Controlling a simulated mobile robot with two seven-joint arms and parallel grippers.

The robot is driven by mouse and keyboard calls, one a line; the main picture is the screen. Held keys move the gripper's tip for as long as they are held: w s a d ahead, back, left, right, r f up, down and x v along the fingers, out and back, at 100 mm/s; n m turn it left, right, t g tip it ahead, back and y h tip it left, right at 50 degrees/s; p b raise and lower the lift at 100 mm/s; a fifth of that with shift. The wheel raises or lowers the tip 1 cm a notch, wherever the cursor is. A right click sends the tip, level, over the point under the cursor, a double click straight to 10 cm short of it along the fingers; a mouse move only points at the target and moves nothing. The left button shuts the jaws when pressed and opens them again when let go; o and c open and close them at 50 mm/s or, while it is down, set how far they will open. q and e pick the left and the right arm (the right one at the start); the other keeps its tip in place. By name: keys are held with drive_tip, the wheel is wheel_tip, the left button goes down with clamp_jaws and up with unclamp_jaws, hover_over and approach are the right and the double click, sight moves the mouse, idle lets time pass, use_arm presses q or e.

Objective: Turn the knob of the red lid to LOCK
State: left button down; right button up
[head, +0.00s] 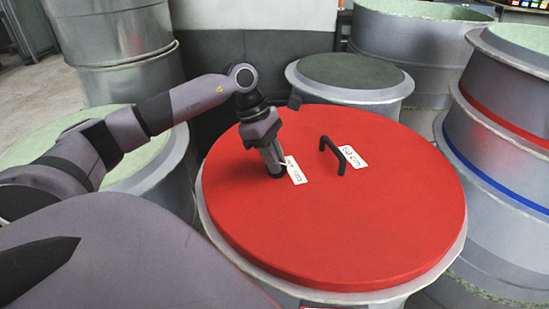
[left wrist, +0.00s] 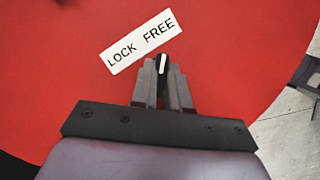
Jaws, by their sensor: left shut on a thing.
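The round red lid (head: 355,225) lies on a grey drum and also fills most of the left wrist view (left wrist: 60,60). My left gripper (head: 276,173) reaches down to the lid, left of its middle. In the left wrist view it (left wrist: 161,82) is shut on the small black knob (left wrist: 161,64), whose white line shows between the fingertips. The line points up the picture at the word FREE on the white label (left wrist: 140,42); LOCK is the left word. The fingers hide most of the knob. My right gripper is not in view.
A black handle (head: 332,153) stands up from the lid, with a second white label (head: 352,157) beside it. A grey drum with a dark green top (head: 350,72) stands behind.

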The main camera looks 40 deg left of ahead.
use_arm(q)
drive_tip(key=n, duration=0.2)
drive_tip(key=n+t+y, duration=0.1)
drive_tip(key=n, duration=0.1)
drive_tip(key=shift+s+f+n, duration=0.1)
drive_tip(key=shift+s+n, duration=0.05)
drive_tip(key=shift+n, duration=0.15)
drive_tip(key=n+t+y, duration=0.1)
drive_tip(key=n, duration=0.2)
drive_tip(key=shift+d+n+b, duration=0.15)
drive_tip(key=shift+n+b, duration=0.15)
drive_tip(key=shift+b, duration=0.05)
drive_tip(key=n+y, duration=0.1)
drive_tip(key=n, duration=0.1)
drive_tip(key=n+b, duration=0.1)
drive_tip(key=n, duration=0.1)
drive_tip(key=shift+d+n+t+y, duration=0.1)
drive_tip(key=shift+n+t+y, duration=0.2)
drive_tip(key=shift+t+y, duration=0.1)
drive_tip(key=shift+d+n+y, duration=0.1)
drive_tip(key=shift+n+y, duration=0.6)
drive_tip(key=shift+n, duration=1.1)
drive_tip(key=c, duration=1.1)
unclamp_jaws()
